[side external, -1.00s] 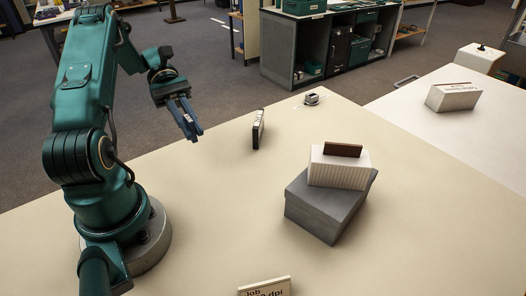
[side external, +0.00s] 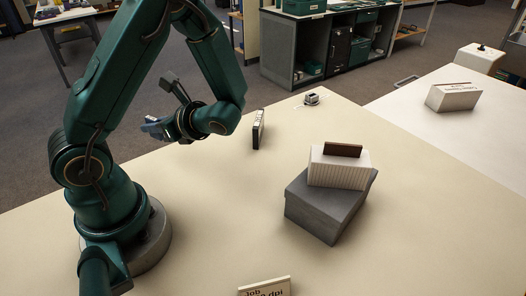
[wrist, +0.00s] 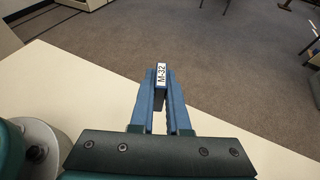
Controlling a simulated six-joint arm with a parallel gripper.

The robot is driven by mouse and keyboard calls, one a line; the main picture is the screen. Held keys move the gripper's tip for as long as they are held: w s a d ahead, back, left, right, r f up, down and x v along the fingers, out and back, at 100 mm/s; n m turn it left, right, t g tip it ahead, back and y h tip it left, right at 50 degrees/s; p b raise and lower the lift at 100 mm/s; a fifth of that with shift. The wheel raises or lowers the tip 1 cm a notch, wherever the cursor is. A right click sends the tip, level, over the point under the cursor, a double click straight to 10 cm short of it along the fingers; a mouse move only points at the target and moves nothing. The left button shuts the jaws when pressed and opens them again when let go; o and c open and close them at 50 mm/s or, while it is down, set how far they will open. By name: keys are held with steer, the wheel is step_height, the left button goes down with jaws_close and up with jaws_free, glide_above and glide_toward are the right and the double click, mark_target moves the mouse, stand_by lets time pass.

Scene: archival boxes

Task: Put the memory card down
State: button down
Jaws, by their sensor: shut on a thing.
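A small dark memory card with a white label reading "M-32" (wrist: 161,73) sits between the blue fingertips in the wrist view. My gripper (wrist: 161,88) is shut on it, and the label faces the camera. In the side view my gripper (side external: 150,124) is above the left part of the cream table (side external: 225,215), turned to the left. The card cannot be made out clearly there. The wrist view shows the fingers against the table's edge and the carpet beyond.
A grey box (side external: 313,213) carries a white ribbed box (side external: 337,173) with a brown piece on top. A slim black-and-white case (side external: 258,130) stands upright near the far edge. A small grey device (side external: 311,99) and a front sign (side external: 264,287) are also on the table. The middle is clear.

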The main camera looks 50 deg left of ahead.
mark_target(192, 162)
steer(key=w+d+m+t+y, duration=0.1)
steer(key=w+d+m+t, duration=0.3)
steer(key=w+m+t, duration=0.1)
steer(key=shift+w+a+f, duration=0.1)
steer(key=shift+f, duration=3.4)
steer(key=c, duration=0.9)
jaws_free()
steer(key=shift+f, duration=0.1)
